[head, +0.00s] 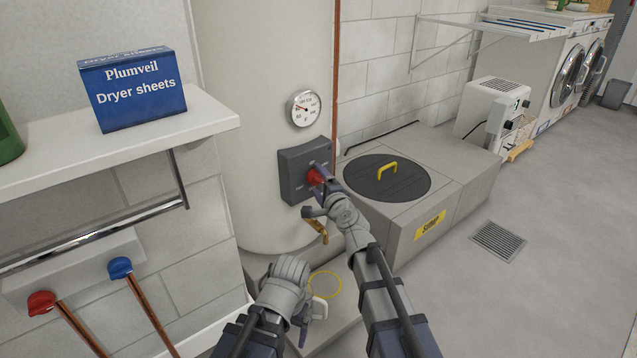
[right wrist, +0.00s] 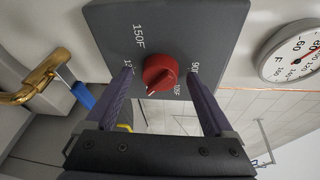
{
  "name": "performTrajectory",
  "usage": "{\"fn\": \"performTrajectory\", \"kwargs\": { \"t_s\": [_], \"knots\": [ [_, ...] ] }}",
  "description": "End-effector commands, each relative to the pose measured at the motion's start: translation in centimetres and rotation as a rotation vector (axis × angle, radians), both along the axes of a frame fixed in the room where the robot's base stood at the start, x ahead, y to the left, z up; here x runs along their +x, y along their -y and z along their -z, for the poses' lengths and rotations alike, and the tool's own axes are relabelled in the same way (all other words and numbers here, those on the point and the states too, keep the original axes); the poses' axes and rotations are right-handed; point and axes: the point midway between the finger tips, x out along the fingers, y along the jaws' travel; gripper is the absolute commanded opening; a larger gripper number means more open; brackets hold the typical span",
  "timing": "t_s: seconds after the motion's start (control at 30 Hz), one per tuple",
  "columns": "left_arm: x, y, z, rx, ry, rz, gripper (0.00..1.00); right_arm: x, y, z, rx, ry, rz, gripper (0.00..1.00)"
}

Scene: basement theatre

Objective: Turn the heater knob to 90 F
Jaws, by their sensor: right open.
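The heater knob (head: 314,177) is red and sits on a dark grey control box (head: 291,176) on the white tank. In the right wrist view the knob (right wrist: 160,72) carries a white mark at its lower left edge, away from the 90F label (right wrist: 194,69) at right. A 150F label (right wrist: 139,35) is at upper left; other labels are partly hidden. My right gripper (right wrist: 160,76) is open, one finger on each side of the knob, with gaps showing. My left gripper (head: 302,312) is low, left of my right arm; its jaws are unclear.
A round dial gauge (head: 304,108) sits above the control box. A brass valve (right wrist: 38,82) with a blue part lies near the box. A shelf (head: 120,150) with a dryer sheets box (head: 134,91) stands at left. A sump lid (head: 387,180) is at right, with open floor beyond.

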Motion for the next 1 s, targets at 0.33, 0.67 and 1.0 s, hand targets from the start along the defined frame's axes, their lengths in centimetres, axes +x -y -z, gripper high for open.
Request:
{"fn": "performTrajectory", "kwargs": {
  "t_s": [0.33,0.67,1.0],
  "knots": [
    [0.0,0.0,-0.1,0.000,0.000,0.000,0.88,-0.8,0.3,-0.1,0.001,0.001,0.001,0.87],
    [0.0,0.0,-0.7,0.000,0.000,0.000,0.88,-5.5,1.8,-0.7,0.001,0.000,0.002,0.87],
    [0.0,0.0,-0.9,0.000,0.000,0.000,0.88,-7.4,2.5,-0.9,0.000,0.000,0.000,0.87]
  ]
}}
